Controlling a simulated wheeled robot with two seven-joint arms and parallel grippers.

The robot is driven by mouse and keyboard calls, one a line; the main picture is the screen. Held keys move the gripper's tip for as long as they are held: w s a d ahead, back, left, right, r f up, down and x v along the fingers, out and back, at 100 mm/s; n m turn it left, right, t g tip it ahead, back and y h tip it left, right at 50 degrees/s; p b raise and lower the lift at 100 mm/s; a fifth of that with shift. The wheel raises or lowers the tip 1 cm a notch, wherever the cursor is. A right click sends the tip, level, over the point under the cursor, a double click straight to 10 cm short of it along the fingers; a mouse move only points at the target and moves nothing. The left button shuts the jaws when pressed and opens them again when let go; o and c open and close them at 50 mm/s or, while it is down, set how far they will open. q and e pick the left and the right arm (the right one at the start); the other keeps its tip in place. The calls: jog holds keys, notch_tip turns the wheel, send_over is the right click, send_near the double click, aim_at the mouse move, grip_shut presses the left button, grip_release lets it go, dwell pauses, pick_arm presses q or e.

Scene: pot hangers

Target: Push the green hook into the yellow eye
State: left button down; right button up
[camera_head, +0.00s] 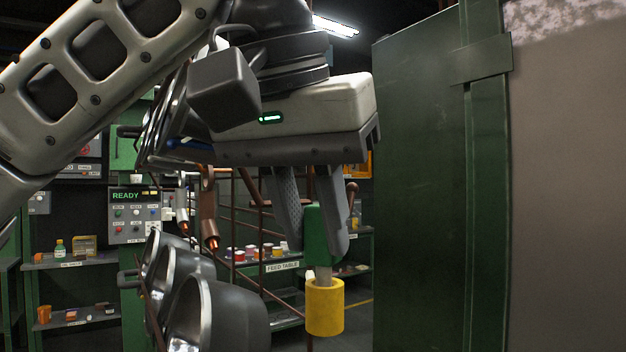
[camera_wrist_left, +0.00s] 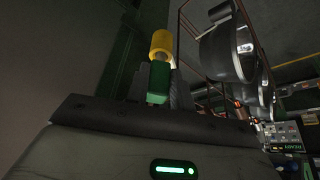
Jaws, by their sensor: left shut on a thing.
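My left gripper (camera_head: 312,222) is shut on the green hook (camera_head: 317,238), whose body is between the two fingers. A short pale shank (camera_head: 323,274) runs down from the green body to the yellow eye (camera_head: 325,307), a short yellow cylinder directly below. The shank's lower end meets the top of the yellow eye; how deep it sits inside is hidden. In the left wrist view the green hook (camera_wrist_left: 158,83) and the yellow eye (camera_wrist_left: 162,45) are in line, with the yellow at the far end. My right gripper is not in view.
A dark green panel (camera_head: 425,190) stands close to the right of the gripper. Several metal pots (camera_head: 213,312) hang at the lower left. A copper-coloured rack (camera_head: 262,215) and shelves with small items are behind. A control box (camera_head: 135,212) reads READY.

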pick_arm(q)
jog(key=shift+f+b, duration=0.5)
jog(key=shift+f, duration=0.35)
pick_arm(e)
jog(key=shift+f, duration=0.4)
pick_arm(q)
jog(key=c, duration=1.1)
grip_release()
jog(key=shift+s+r, duration=0.15)
jog(key=shift+r, duration=0.2)
jog(key=p+v, duration=0.1)
jog(key=v, duration=0.6)
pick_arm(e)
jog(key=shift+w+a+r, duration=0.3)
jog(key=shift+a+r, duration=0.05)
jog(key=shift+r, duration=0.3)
